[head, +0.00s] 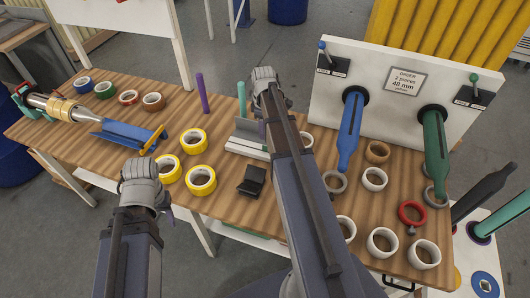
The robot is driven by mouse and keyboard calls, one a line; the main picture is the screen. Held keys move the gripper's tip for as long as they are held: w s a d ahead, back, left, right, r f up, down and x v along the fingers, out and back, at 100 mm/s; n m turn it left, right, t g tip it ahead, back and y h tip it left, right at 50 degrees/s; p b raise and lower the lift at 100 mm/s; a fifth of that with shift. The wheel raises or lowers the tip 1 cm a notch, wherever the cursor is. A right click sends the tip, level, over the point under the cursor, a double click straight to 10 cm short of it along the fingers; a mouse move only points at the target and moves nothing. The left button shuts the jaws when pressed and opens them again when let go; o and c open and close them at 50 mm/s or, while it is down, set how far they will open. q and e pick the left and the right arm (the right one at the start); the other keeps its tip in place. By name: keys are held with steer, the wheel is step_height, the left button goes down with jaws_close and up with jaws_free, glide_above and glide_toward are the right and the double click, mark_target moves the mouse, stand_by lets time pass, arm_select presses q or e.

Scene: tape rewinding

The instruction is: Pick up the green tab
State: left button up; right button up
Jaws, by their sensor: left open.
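An upright teal-green piece (241,97) stands by a grey stand (250,138) at the middle of the table; I cannot tell for sure that it is the green tab. My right gripper (263,76) is just right of its top, with the arm crossing in front of the stand. I cannot see whether its fingers are open or shut, or whether they touch anything. My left gripper (138,166) is open at the table's front edge, left of the yellow rolls, and appears empty.
Several yellow tape rolls (201,180) and a black block (252,181) lie near the front edge. A purple post (202,93) stands behind them. A blue trough (128,135) is at left. A white panel (388,90) with blue and green spindles stands at right, with loose rolls below.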

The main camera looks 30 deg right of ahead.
mark_target(265, 150)
steer(key=f+b, duration=0.8)
steer(key=shift+s, duration=0.2)
stand_by(0.4)
steer(key=shift+r, duration=0.1)
steer(key=shift+c, duration=0.2)
jaws_close()
stand_by(0.3)
